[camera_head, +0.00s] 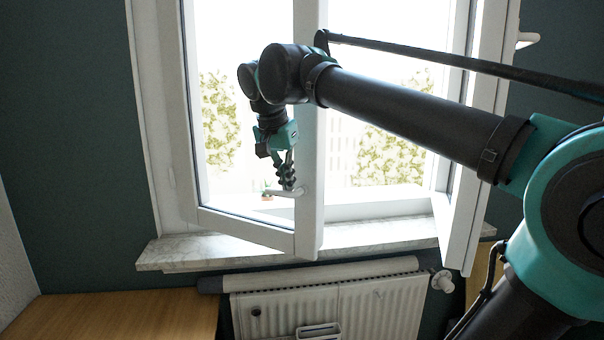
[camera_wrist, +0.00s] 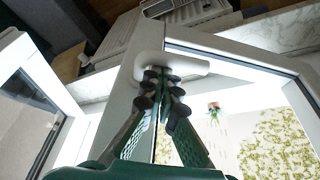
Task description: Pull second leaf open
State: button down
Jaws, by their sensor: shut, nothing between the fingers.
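The window has two white leaves. The left leaf (camera_head: 309,150) stands partly open, its free edge swung into the room; its white frame fills the middle of the wrist view (camera_wrist: 117,108). The right leaf (camera_head: 462,215) stands wide open at the right. A white handle (camera_head: 280,193) sits on the left leaf near its free edge; it also shows in the wrist view (camera_wrist: 190,63). My gripper (camera_head: 288,184) points down at this handle. Its fingertips (camera_wrist: 164,78) are together, close against the handle. Whether they touch it is unclear.
A marble sill (camera_head: 360,236) runs under the window, with a white radiator (camera_head: 340,308) below. A wooden surface (camera_head: 110,318) lies at lower left. A small potted plant (camera_wrist: 213,108) shows beyond the glass. The opening between the leaves is clear apart from my arm.

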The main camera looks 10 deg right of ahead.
jog(key=s+a, duration=0.9)
dwell(0.4)
